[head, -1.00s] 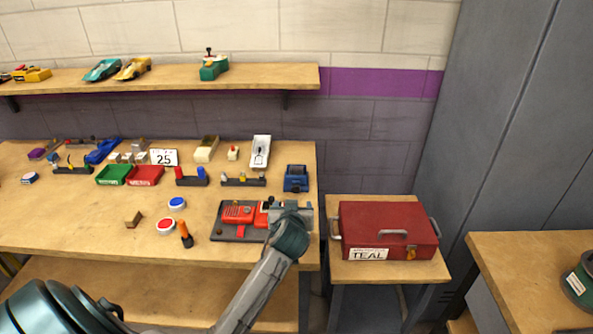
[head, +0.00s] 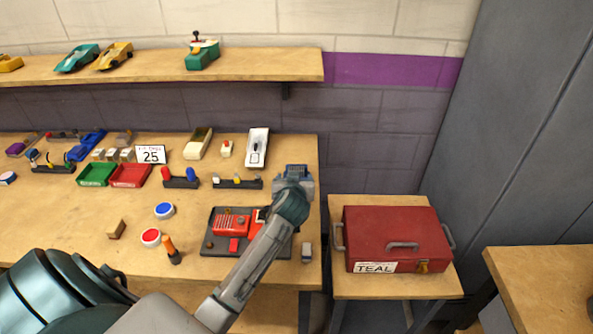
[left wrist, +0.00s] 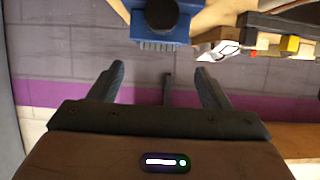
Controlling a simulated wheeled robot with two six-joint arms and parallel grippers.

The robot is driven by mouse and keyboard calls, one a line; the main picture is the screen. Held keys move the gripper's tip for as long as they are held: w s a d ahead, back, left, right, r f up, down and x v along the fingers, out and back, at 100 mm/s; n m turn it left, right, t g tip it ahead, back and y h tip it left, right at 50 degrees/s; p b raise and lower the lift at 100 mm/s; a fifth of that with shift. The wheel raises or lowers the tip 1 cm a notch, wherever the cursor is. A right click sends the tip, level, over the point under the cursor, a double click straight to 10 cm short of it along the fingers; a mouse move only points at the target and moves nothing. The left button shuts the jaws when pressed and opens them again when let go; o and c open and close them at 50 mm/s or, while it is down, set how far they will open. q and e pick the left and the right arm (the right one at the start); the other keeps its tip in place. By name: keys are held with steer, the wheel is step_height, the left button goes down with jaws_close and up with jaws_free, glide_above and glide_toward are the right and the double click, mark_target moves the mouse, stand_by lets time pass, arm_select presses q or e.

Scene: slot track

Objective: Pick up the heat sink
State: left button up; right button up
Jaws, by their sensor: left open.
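My left gripper (head: 292,184) is above the right part of the workbench, at the blue box (head: 297,170), and hides part of it. In the left wrist view its fingers (left wrist: 160,68) are apart with nothing between them. The blue box with a dark round knob and a ridged edge (left wrist: 160,42) shows beyond the fingertips there. A small grey block (head: 307,252) lies near the bench's front right corner; it may be the heat sink, but it is too small to be sure. My right gripper is not in view.
A dark plate with a red car body (head: 229,222) lies under my left forearm. A screwdriver with an orange handle (head: 171,250) stands to its left. A red toolbox (head: 393,230) sits on a side stand to the right. A shelf (head: 130,75) runs above the bench.

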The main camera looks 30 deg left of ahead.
mark_target(297, 170)
arm_select(q)
steer(key=shift+x, duration=0.85)
steer(key=shift+w+a+f, duration=0.15)
steer(key=shift+w, duration=0.15)
steer(key=shift+w+a+f+p, duration=0.15)
steer(key=shift+w+p, duration=0.2)
steer(key=shift+p, duration=0.1)
steer(key=p+x, duration=0.1)
steer(key=x, duration=0.2)
steer(key=shift+w+a+f, duration=0.25)
steer(key=shift+w+f, duration=0.1)
steer(key=shift+w, duration=0.1)
steer(key=shift+c, duration=0.6)
steer(key=shift+d+r, duration=0.1)
steer(key=c, duration=1.1)
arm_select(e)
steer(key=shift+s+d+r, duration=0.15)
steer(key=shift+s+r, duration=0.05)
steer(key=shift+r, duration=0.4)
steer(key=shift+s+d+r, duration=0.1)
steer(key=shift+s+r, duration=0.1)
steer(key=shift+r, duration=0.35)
arm_select(q)
steer(key=shift+o, duration=0.2)
